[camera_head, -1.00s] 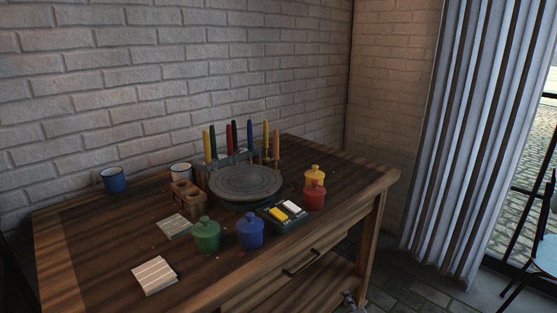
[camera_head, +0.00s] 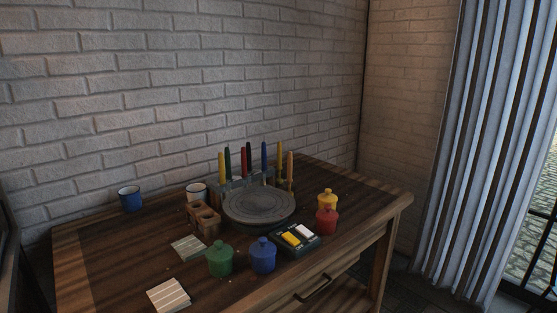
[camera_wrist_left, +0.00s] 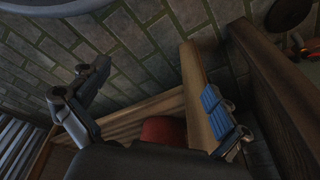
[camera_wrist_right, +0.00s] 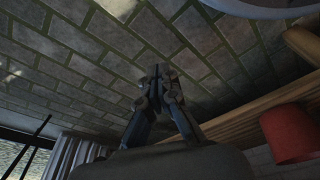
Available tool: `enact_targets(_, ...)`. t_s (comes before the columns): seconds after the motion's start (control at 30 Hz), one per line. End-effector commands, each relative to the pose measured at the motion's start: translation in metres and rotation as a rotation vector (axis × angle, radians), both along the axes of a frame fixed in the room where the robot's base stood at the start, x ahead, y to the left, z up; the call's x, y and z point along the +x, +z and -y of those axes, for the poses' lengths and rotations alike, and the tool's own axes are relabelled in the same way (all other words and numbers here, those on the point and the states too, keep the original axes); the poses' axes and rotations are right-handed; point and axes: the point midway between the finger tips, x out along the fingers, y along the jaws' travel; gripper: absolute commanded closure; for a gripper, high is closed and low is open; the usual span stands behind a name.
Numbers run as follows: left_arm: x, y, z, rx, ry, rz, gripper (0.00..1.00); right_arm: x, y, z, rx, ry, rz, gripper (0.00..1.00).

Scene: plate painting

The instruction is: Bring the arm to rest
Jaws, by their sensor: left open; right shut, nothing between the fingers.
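My left gripper (camera_wrist_left: 155,95) is open and empty in the left wrist view, its two fingers wide apart above wooden boards and a tiled floor. My right gripper (camera_wrist_right: 157,85) is shut with nothing in it in the right wrist view, over the grey floor tiles. Neither gripper shows in the head view. The wooden table (camera_head: 105,262) carries a round grey turntable (camera_head: 259,207), several upright coloured sticks in a rack behind it, and green (camera_head: 220,260), blue (camera_head: 263,256), red (camera_head: 327,221) and yellow (camera_head: 328,200) lidded pots.
A blue mug (camera_head: 130,198), a white mug (camera_head: 196,192), a wooden block with holes (camera_head: 203,219), two flat striped pieces (camera_head: 169,295) and a dark tray (camera_head: 309,246) stand on the table. A red object (camera_wrist_right: 289,132) is near my right gripper. Brick walls close off the back.

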Motion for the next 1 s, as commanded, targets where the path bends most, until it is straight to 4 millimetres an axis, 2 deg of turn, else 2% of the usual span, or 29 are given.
enact_targets(0.03, -0.007, 0.002, -0.001, 0.001, -0.001, -0.012, 0.00, -0.006, 0.002, 0.001, -0.001, 0.000, -0.011, 1.00)
enact_targets(0.17, -0.026, -0.011, -0.003, 0.003, -0.005, -0.032, 0.00, -0.025, -0.011, 0.003, -0.002, 0.003, -0.030, 1.00)
enact_targets(0.27, -0.048, -0.020, -0.007, 0.005, -0.009, -0.050, 0.00, -0.047, -0.019, 0.007, -0.004, 0.006, -0.047, 1.00)
enact_targets(0.5, -0.125, -0.029, -0.020, 0.013, -0.020, -0.097, 0.00, -0.124, -0.029, 0.020, -0.011, 0.016, -0.093, 1.00)
enact_targets(0.6, -0.152, -0.029, -0.025, 0.015, -0.024, -0.109, 0.00, -0.150, -0.029, 0.026, -0.013, 0.019, -0.106, 1.00)
enact_targets(0.7, -0.167, -0.029, -0.029, 0.016, -0.026, -0.115, 0.00, -0.166, -0.029, 0.029, -0.014, 0.022, -0.111, 1.00)
enact_targets(0.8, -0.175, -0.030, -0.030, 0.017, -0.027, -0.118, 0.00, -0.174, -0.030, 0.030, -0.015, 0.023, -0.114, 1.00)
enact_targets(1.0, -0.177, -0.033, -0.031, 0.017, -0.028, -0.118, 0.00, -0.175, -0.032, 0.031, -0.015, 0.023, -0.114, 1.00)
